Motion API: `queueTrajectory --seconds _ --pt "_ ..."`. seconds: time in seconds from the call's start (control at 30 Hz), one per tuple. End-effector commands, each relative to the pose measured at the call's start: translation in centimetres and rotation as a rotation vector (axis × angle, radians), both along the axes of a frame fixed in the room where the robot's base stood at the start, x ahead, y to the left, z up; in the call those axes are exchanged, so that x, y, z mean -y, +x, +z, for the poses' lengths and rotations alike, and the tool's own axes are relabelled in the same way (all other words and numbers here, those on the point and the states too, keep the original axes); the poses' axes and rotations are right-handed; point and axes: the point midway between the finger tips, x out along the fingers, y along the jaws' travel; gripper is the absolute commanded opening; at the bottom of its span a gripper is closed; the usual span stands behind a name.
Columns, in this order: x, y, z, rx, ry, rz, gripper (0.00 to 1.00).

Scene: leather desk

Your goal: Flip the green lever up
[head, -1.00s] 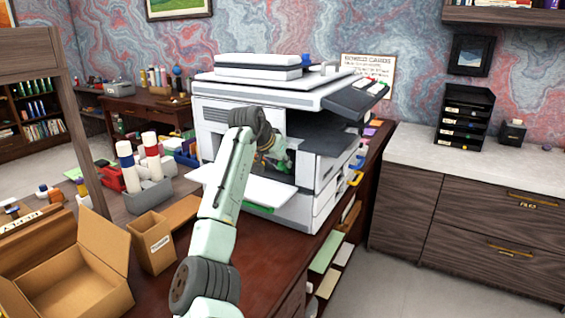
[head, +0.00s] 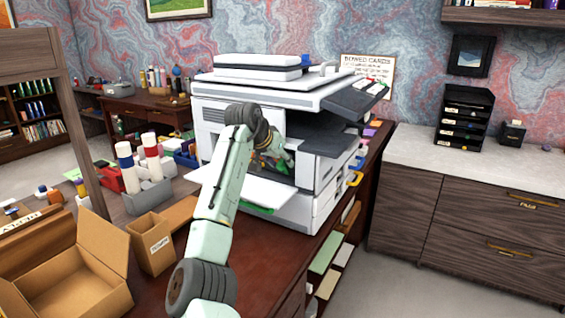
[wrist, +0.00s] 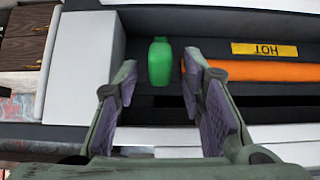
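The green lever (wrist: 160,62) shows in the wrist view as a short, rounded green tab inside the dark opening of the printer. My gripper (wrist: 160,72) is open, with one finger on each side of the lever. The lever shows between the fingertips, and I see dark gaps on both sides. I cannot tell how deep it sits between them. In the head view my gripper (head: 275,158) reaches into the open front of the white printer (head: 262,92). My arm hides part of the opening there.
In the wrist view an orange bar (wrist: 250,71) and a yellow HOT label (wrist: 264,49), upside down, lie right of the lever. A white block (wrist: 82,70) stands left. In the head view a lowered white flap (head: 262,192) lies below my gripper. An open cardboard box (head: 75,270) stands front left.

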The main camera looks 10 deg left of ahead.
Motion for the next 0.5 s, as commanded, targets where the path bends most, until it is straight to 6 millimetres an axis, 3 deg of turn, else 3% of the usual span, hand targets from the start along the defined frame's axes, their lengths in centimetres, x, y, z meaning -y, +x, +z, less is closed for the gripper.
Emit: queueTrajectory --seconds 0.3,0.5 --pt "-1.8 -4.4 4.9 0.005 0.000 0.001 0.37" --pt "-2.6 -6.2 6.9 0.003 0.001 0.001 0.37"
